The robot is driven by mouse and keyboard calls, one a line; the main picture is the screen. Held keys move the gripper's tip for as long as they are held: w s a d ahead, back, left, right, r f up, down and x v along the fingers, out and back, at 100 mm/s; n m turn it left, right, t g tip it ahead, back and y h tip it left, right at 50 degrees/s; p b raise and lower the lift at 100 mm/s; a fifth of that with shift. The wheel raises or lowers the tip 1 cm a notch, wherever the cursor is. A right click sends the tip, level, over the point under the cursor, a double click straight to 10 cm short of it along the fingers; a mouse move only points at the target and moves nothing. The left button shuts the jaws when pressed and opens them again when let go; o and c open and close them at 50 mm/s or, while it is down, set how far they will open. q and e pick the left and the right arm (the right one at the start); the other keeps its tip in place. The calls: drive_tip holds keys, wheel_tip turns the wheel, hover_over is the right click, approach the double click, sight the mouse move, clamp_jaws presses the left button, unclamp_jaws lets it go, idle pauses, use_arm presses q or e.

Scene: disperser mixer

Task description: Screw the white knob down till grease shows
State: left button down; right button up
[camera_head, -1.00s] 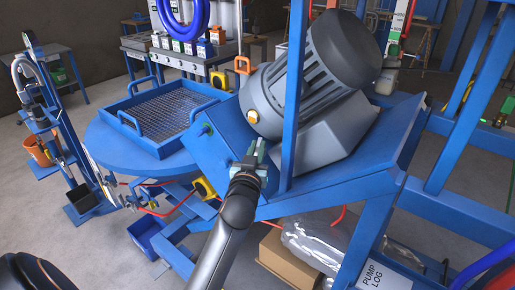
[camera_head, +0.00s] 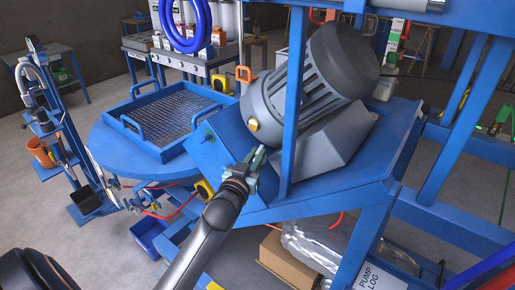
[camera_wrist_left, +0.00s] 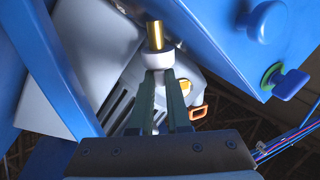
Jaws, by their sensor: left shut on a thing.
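The white knob (camera_wrist_left: 155,61) shows in the left wrist view, with a brass stem (camera_wrist_left: 155,35) beyond it. My left gripper (camera_wrist_left: 160,78) is shut on the knob, its two green fingers on either side of its narrower white part. In the head view my left gripper (camera_head: 252,164) is at the lower front of the blue machine housing (camera_head: 222,142), below the grey motor (camera_head: 290,90). There the fingers and housing largely hide the knob. I see no grease in either view. My right gripper is not in view.
A blue frame post (camera_head: 291,110) stands close to the right of my left gripper. A blue round table (camera_head: 105,148) with a mesh tray (camera_head: 165,118) stands to the left. A cardboard box (camera_head: 285,262) is below.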

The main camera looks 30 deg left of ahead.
use_arm(q)
drive_tip(key=shift+a+r+m+h+p, duration=0.1)
drive_tip(key=shift+r+m+h+p, duration=0.05)
drive_tip(key=shift+m+h+p, duration=0.35)
drive_tip(key=shift+a+r+m+h+p, duration=0.1)
drive_tip(key=shift+m+h+p, duration=0.15)
drive_tip(key=shift+h, duration=0.35)
drive_tip(key=shift+a+m+h+p, duration=0.15)
drive_tip(key=shift+m+h+p, duration=0.35)
drive_tip(key=shift+h, duration=0.2)
drive_tip(key=shift+a+f+m+h, duration=0.15)
drive_tip(key=shift+m+h, duration=0.6)
drive_tip(key=shift+h, duration=0.55)
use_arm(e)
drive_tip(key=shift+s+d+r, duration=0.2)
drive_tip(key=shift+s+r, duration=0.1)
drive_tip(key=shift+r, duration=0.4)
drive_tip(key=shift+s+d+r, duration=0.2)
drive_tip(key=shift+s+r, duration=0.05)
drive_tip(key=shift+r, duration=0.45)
use_arm(q)
drive_tip(key=shift+p, duration=0.3)
drive_tip(key=c, duration=0.9)
unclamp_jaws()
drive_tip(key=shift+f, duration=0.1)
